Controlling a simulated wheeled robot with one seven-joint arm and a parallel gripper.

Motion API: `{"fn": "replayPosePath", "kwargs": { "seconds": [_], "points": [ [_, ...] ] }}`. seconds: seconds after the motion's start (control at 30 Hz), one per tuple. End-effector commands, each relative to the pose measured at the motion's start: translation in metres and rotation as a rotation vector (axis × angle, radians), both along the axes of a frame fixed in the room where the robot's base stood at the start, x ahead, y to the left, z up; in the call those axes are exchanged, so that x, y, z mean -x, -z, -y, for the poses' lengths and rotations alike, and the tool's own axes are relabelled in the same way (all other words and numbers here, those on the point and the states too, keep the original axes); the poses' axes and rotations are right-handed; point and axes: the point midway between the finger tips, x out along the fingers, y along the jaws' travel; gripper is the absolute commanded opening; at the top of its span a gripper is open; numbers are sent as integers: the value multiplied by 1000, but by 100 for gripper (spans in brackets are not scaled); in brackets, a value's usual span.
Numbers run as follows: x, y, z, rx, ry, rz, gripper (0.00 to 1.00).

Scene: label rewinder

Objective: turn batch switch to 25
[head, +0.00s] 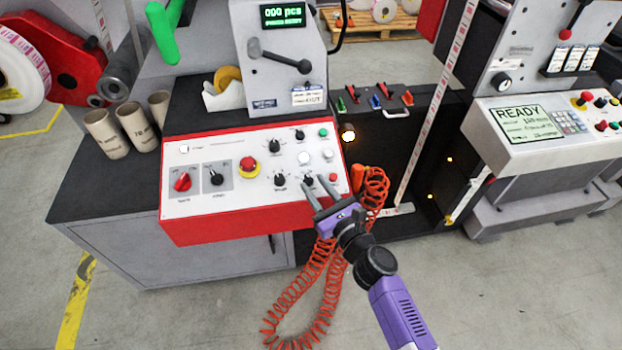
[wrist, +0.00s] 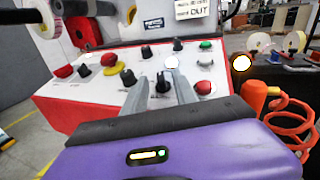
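A red-edged control panel (head: 215,205) carries several small black rotary knobs, and their labels are too small to read, so I cannot tell which one is the batch switch. One black knob (head: 308,181) is at the panel's lower right, beside my gripper's fingertips. My gripper (head: 314,181) is open and empty, reaching over this corner. In the wrist view the same knob (wrist: 163,83) appears between the two fingers (wrist: 161,78). I cannot tell whether they touch it. Another black knob (head: 280,180) is to its left and one (head: 274,146) is further back.
A red mushroom button (head: 248,165), a red knob (head: 182,182) and a red push button (head: 333,178) are on the panel. An orange coiled hose (head: 325,285) hangs at the panel's right end. A lever (head: 280,57) stands behind. Cardboard cores (head: 106,135) are left.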

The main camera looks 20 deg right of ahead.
Motion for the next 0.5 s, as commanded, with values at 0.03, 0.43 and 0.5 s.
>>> {"fn": "replayPosePath", "kwargs": {
  "seconds": [0.03,0.43,0.5],
  "points": [
    [-8,-1,-1,-1,0,1,34],
    [-27,0,-3,2,0,-1,34],
    [-27,0,-3,3,0,-1,34]
  ]
}}
